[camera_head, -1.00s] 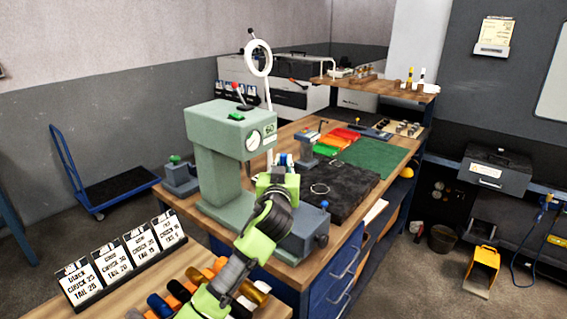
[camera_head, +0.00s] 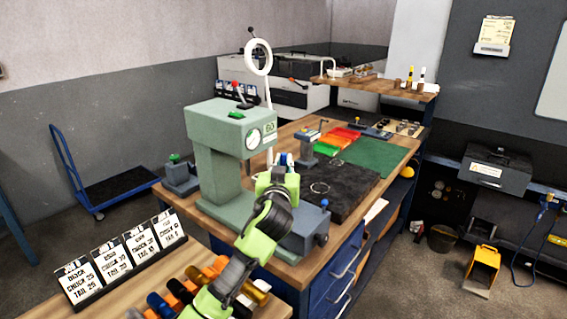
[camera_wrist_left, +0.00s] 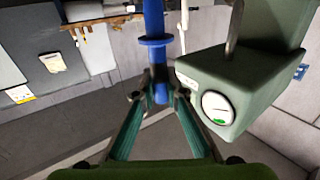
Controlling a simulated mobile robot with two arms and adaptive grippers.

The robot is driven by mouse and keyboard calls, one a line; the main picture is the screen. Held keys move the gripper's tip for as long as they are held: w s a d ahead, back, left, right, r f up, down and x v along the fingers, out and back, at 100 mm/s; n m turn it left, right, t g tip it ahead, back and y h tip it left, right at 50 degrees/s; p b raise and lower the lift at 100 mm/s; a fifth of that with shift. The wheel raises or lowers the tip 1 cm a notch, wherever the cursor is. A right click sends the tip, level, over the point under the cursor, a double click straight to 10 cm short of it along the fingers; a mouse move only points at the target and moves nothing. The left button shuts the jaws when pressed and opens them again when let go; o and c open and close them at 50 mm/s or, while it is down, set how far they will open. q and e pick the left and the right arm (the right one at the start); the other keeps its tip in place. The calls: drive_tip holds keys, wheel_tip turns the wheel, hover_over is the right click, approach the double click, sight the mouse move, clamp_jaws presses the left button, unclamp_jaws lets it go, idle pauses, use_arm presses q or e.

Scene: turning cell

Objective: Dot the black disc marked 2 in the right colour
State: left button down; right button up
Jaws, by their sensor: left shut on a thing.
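My left gripper (camera_head: 278,170) is beside the head of the green bench machine (camera_head: 225,130). In the left wrist view its fingers (camera_wrist_left: 160,90) are shut on a blue rod-like tool (camera_wrist_left: 155,25) with a round flange; the tool points away from the palm. A little blue shows at the fingertips in the head view. The machine's head and round dial (camera_wrist_left: 218,107) are just right of the tool in the wrist view. I cannot make out a black disc marked 2. My right gripper is not in view.
Label cards (camera_head: 130,258) stand on the front bench (camera_head: 118,300) beside several coloured cylinders. A black mat (camera_head: 345,183), a ring (camera_head: 319,187), and red and green cloths (camera_head: 375,155) lie on the workbench. Small bottles (camera_head: 421,77) stand on the back shelf. A white ring lamp (camera_head: 258,57) rises behind the machine.

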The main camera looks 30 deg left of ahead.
use_arm(q)
drive_tip(key=shift+f, duration=0.15)
drive_tip(key=shift+r+p, duration=0.4)
wheel_tip(320, 180, up, 6)
drive_tip(key=p, duration=0.5)
drive_tip(key=shift+r, duration=0.2)
idle(0.5)
drive_tip(key=shift+f, duration=0.15)
